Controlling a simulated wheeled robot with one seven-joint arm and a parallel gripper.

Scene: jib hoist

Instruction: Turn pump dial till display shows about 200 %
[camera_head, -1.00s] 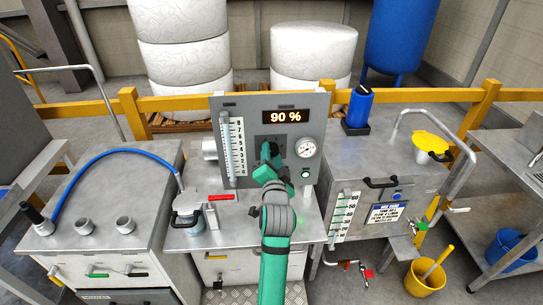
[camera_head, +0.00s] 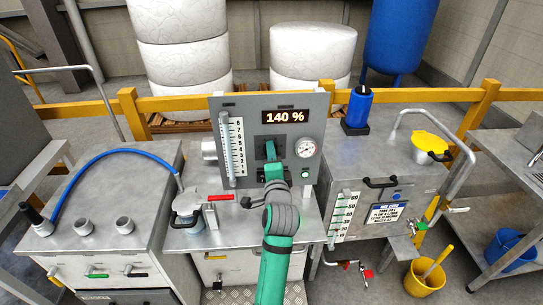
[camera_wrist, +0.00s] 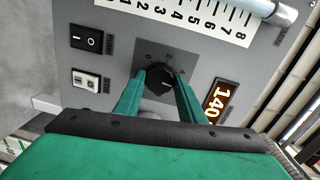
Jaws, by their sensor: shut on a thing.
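The pump display (camera_head: 284,116) on the grey panel reads 140 % in amber digits. It also shows in the wrist view (camera_wrist: 217,104), turned on its side. The pump dial (camera_wrist: 160,80) is a black round knob on the panel below the display. My gripper (camera_wrist: 158,82) is shut on the dial, with a green finger on each side of it. In the head view my gripper (camera_head: 270,150) reaches the panel from the front and hides the dial.
A numbered sight tube (camera_head: 232,150) stands left of the dial and a round gauge (camera_head: 305,148) right of it. Two switches (camera_wrist: 85,60) sit close by on the panel. A red-handled valve (camera_head: 220,198) lies on the bench at the left.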

